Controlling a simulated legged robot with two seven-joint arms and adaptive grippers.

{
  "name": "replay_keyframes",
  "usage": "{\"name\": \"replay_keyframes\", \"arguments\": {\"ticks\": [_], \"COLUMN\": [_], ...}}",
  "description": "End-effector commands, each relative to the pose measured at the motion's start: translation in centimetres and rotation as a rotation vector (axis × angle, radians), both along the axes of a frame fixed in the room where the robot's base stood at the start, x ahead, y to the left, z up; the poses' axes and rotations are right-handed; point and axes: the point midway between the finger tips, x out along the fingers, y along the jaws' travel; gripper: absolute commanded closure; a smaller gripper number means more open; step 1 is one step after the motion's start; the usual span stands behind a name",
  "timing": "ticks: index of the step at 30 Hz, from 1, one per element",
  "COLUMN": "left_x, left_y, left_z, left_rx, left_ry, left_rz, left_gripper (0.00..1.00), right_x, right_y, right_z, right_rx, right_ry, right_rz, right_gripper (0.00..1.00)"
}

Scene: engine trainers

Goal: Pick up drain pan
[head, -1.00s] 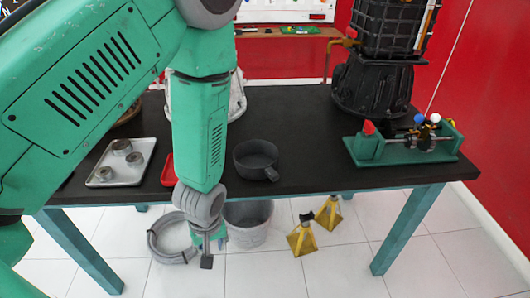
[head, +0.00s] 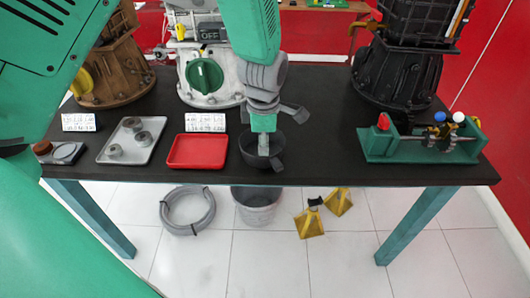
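The drain pan (head: 247,151) is a dark grey round pan with a short handle at its lower right. It sits upright on the black workbench near the front edge, right of the red tray. My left gripper (head: 281,134) is over the pan. One grey finger points down in front of the pan's inside, and a dark finger part stands apart to the upper right, so it looks open. The gripper hides part of the pan, and I cannot tell whether it touches it. My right gripper is not in view.
The red tray (head: 197,151) and a grey tray with round parts (head: 117,151) stand left of the pan. Engine units (head: 397,75) stand along the back. A green fixture (head: 400,147) is at right. The bench (head: 325,150) is clear between pan and fixture.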

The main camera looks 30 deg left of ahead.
Motion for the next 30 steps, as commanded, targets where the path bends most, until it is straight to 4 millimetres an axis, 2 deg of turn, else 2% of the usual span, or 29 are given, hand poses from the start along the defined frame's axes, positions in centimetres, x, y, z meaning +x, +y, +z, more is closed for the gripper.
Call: {"name": "replay_keyframes", "arguments": {"ticks": [7, 15, 24, 25, 27, 30], "left_x": [0.1, 0.5, 0.6, 0.6, 0.6, 0.6], "left_y": [0.1, 0.4, 0.4, 0.4, 0.4, 0.4], "left_z": [-1.9, -5.9, -6.4, -6.4, -6.4, -6.4], "left_rx": [-0.001, -0.001, 0.000, 0.000, 0.000, 0.000], "left_ry": [-0.001, 0.001, -0.001, -0.001, -0.001, -0.001], "left_rz": [0.000, 0.000, -0.001, -0.001, -0.001, -0.001], "left_gripper": [0.73, 0.73, 0.73, 0.77, 1.00, 1.00], "right_x": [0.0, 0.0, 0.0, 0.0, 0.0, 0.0], "right_y": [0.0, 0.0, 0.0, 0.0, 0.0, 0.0], "right_z": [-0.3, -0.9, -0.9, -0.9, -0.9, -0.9], "right_rx": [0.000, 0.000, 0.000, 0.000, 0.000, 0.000], "right_ry": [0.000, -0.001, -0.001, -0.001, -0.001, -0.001], "right_rz": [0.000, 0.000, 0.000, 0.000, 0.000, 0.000], "right_gripper": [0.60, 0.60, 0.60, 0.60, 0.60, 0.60]}}
